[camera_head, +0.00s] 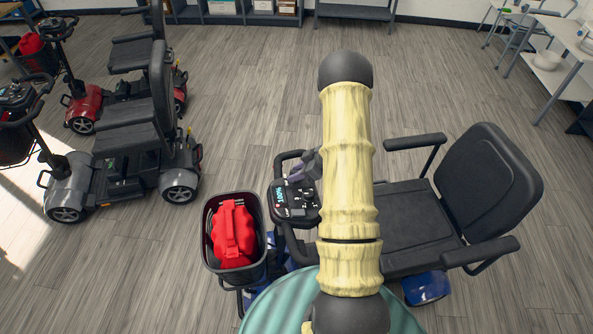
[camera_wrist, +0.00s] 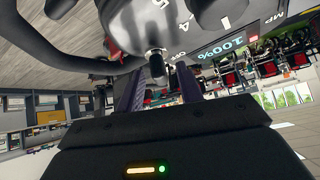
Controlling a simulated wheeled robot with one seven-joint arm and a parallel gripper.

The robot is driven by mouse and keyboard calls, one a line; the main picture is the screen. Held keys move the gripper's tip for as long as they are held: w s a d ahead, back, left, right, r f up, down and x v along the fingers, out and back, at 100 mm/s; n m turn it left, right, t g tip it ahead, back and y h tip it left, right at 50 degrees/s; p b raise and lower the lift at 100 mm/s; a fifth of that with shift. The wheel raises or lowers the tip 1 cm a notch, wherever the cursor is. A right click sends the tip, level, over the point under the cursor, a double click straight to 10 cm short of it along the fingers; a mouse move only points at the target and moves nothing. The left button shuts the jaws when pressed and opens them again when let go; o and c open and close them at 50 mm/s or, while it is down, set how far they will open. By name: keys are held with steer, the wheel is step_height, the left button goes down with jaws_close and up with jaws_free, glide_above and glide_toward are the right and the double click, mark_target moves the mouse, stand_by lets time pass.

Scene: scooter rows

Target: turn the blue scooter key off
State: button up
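The blue scooter (camera_head: 426,287) stands in front of me, its seat to the right and its control console (camera_head: 296,199) left of my arm. The console display is lit and reads 100% in the wrist view (camera_wrist: 222,50). In the wrist view the dark key (camera_wrist: 156,64) sticks out from the console's edge, below the numbered dial (camera_wrist: 212,12). My gripper (camera_wrist: 157,85) is open, with one purple-grey finger on each side of the key and a gap between them. In the head view my gripper (camera_head: 306,167) is beside the console, partly hidden by my arm.
A black basket (camera_head: 264,218) with a red bag (camera_head: 234,233) hangs at the scooter's front. Grey (camera_head: 68,188) and red (camera_head: 84,105) scooters stand to the left. A white table (camera_head: 570,45) is at the upper right. The floor between the scooter rows is clear.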

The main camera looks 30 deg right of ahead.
steer(key=shift+w+a+f, duration=0.1)
steer(key=shift+a+f, duration=0.05)
steer(key=shift+f, duration=0.05)
jaws_close()
